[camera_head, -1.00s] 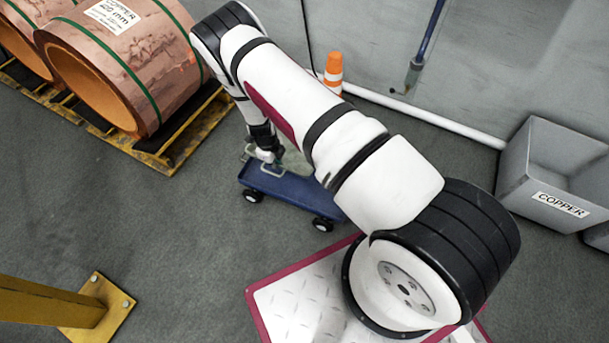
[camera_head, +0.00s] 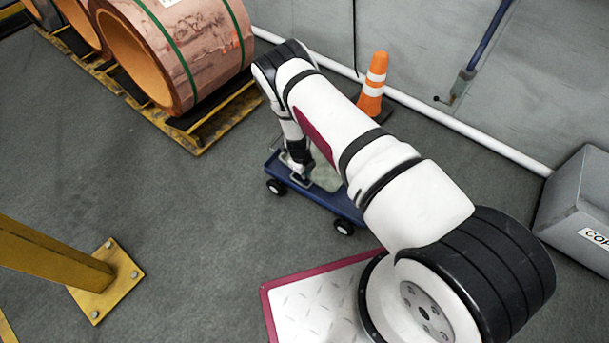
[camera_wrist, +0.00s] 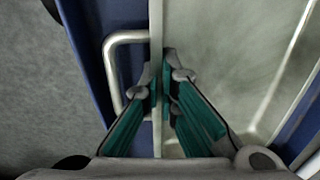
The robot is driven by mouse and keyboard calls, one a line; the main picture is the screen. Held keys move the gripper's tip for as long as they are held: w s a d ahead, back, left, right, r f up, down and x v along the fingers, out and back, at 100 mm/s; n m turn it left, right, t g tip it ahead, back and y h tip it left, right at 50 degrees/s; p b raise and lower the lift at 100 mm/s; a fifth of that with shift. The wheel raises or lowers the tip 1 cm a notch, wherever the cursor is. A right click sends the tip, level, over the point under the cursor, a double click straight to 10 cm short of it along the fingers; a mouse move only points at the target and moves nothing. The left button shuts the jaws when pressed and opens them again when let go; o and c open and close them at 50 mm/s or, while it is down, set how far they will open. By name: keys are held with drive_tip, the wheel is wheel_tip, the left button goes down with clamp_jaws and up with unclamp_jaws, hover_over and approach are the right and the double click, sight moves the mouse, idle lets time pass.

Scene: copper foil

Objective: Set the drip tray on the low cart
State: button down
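The drip tray (camera_wrist: 215,60) is a pale, translucent grey-green shallow tray with a silver loop handle (camera_wrist: 115,65) at its side. In the head view the tray (camera_head: 326,176) shows partly behind my arm, over the low cart. The low cart (camera_head: 345,205) is a blue platform on small black wheels, and its blue deck also shows under the tray edge in the wrist view (camera_wrist: 92,50). My gripper (camera_wrist: 163,80) has its teal-padded fingers on either side of the tray's near wall, closed on it. In the head view my gripper (camera_head: 301,174) is at the cart's left end. Whether the tray's bottom touches the deck is hidden.
An orange-and-white cone (camera_head: 374,85) stands behind the cart near the wall pipe. Copper coils (camera_head: 165,55) lie on a yellow-edged pallet (camera_head: 215,120) at upper left. A yellow post base (camera_head: 105,280) is at lower left. A grey bin (camera_head: 580,205) is at right.

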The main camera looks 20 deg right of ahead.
drive_tip(key=c, duration=1.8)
unclamp_jaws()
wheel_tip(320, 180, up, 12)
drive_tip(key=s+a+p, duration=0.1)
drive_tip(key=p, duration=0.4)
drive_tip(key=shift+a, duration=0.15)
drive_tip(key=shift+r, duration=0.1)
